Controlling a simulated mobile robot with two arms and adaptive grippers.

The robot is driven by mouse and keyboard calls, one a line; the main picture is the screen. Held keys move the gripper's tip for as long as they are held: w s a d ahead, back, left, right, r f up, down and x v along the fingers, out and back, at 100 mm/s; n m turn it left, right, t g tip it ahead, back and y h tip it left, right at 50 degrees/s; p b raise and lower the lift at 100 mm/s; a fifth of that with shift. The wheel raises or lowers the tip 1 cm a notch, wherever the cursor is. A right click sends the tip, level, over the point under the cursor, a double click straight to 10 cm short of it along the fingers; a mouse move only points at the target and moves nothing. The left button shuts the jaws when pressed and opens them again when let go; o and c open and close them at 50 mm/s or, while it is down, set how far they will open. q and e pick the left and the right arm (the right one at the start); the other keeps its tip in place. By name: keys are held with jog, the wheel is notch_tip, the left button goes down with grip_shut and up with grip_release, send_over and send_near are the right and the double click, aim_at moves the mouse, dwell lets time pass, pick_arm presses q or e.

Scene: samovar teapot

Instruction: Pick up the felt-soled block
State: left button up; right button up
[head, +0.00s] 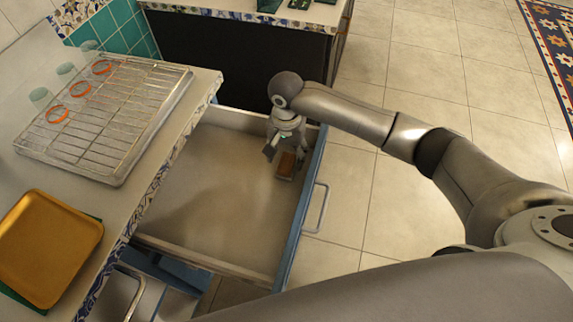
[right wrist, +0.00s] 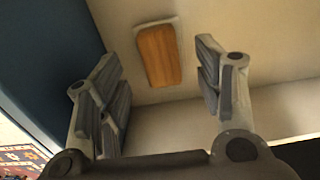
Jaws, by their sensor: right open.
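The block (head: 287,165) lies in the open drawer, near its right wall and toward the far end. It has an orange-brown wooden top and a pale edge beneath. In the right wrist view the block (right wrist: 158,56) lies flat on the drawer floor, beyond and between the spread fingers. My right gripper (head: 284,151) is inside the drawer, open and empty, just over the block. In the right wrist view my right gripper (right wrist: 160,92) has a finger on each side, apart from the block. My left gripper is not in view.
The drawer (head: 220,165) is otherwise empty, with a blue front and handle (head: 318,207) at right. On the counter stand a wire rack tray (head: 105,125) with glasses and orange rings, and a yellow tray (head: 45,245). A dark cabinet (head: 240,65) stands behind.

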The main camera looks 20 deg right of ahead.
aim_at(287, 161)
notch_tip(287, 161, down, 4)
jog(key=shift+w+f, duration=0.15)
jog(key=shift+c, duration=0.4)
jog(key=c, duration=1)
jog(key=shift+c, duration=0.2)
notch_tip(287, 161, up, 10)
jog(key=shift+r, duration=0.1)
jog(key=o, duration=0.4)
jog(key=shift+c, duration=1.4)
